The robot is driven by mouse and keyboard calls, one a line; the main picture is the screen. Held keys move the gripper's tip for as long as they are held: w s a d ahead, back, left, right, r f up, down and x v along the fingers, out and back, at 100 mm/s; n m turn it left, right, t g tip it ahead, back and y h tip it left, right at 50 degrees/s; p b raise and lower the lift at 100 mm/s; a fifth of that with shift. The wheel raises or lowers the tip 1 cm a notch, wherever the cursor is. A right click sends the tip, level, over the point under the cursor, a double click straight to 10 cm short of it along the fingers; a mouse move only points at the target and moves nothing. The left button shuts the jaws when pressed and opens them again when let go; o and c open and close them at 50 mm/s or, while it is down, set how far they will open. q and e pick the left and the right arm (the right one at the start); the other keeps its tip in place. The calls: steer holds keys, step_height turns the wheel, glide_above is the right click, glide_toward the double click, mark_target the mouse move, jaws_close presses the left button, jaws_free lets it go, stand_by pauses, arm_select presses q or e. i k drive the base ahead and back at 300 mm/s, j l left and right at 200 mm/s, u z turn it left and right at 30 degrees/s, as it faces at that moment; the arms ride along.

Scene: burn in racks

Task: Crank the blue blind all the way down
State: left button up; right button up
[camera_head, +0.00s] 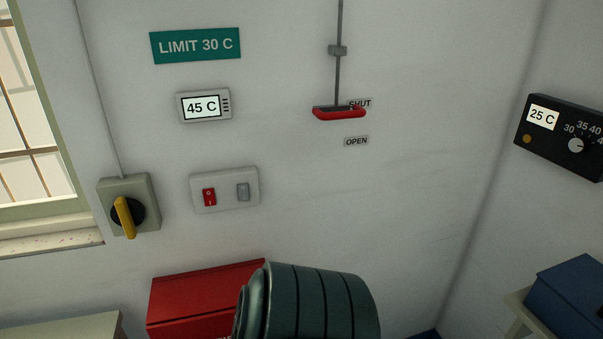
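No blue blind shows in this view. A window (32,115) with tan bars is cut off at the left edge, and its top is out of view. A grey wall box with a yellow handle (124,217) is mounted right of the window's lower corner. The handle hangs nearly straight down from a black round hub. A thin cord or rod (100,98) runs from the box up the wall and out of the top. Neither of my grippers is in view.
A red bar handle (339,114) hangs on a rod between SHUT and OPEN labels, by SHUT. A switch plate (225,205), a 45 C display (203,106) and a LIMIT 30 C sign (196,45) share the wall. A red box (190,298) stands below; a black thermostat (560,160) is right.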

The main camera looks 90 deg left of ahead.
mark_target(127, 213)
steer(key=u, duration=3.85)
